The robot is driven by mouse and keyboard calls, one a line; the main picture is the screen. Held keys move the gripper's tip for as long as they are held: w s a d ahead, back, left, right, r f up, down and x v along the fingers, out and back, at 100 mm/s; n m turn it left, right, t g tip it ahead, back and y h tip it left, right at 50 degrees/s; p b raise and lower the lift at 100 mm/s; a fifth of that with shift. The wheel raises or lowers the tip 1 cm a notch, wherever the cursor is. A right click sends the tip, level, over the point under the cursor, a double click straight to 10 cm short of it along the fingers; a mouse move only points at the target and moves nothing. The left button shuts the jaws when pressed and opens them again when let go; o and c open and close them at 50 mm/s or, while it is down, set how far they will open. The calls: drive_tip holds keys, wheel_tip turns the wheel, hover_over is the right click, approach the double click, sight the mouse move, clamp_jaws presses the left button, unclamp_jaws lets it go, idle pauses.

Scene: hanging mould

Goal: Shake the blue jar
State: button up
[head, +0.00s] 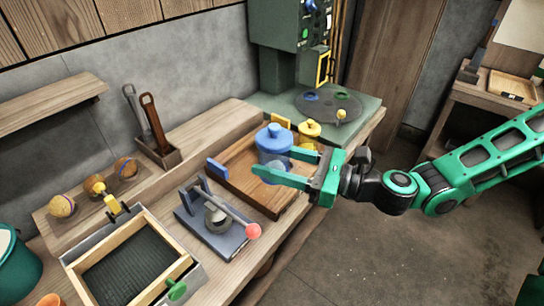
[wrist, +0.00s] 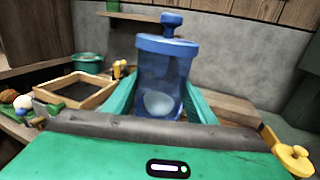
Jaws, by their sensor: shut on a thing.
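The blue jar (head: 275,143) is see-through, with a blue lid and a round knob on top. In the head view it is upright at the wooden tray (head: 285,196) on the bench; whether its base touches the tray I cannot tell. My gripper (head: 285,165) reaches in from the right, its green fingers on either side of the jar and shut on it. In the wrist view the jar (wrist: 165,68) stands between the fingers, with a pale round thing (wrist: 159,104) showing inside its lower part.
A lever device with a red ball (head: 218,222) stands left of the tray. A yellow knobbed jar (head: 309,130) is close behind. A green machine (head: 290,45) with a round plate (head: 328,106) is at the back. A framed box (head: 130,258) is front left. Floor at right is clear.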

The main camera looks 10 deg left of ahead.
sight(276, 137)
drive_tip(key=shift+s+a+r, duration=0.1)
drive_tip(key=shift+s+r, duration=0.05)
drive_tip(key=shift+r, duration=3.25)
wheel_tip(276, 137, down, 5)
drive_tip(key=shift+r, duration=0.2)
drive_tip(key=shift+w+f, duration=0.2)
drive_tip(key=shift+f, duration=0.95)
drive_tip(key=shift+s, duration=0.1)
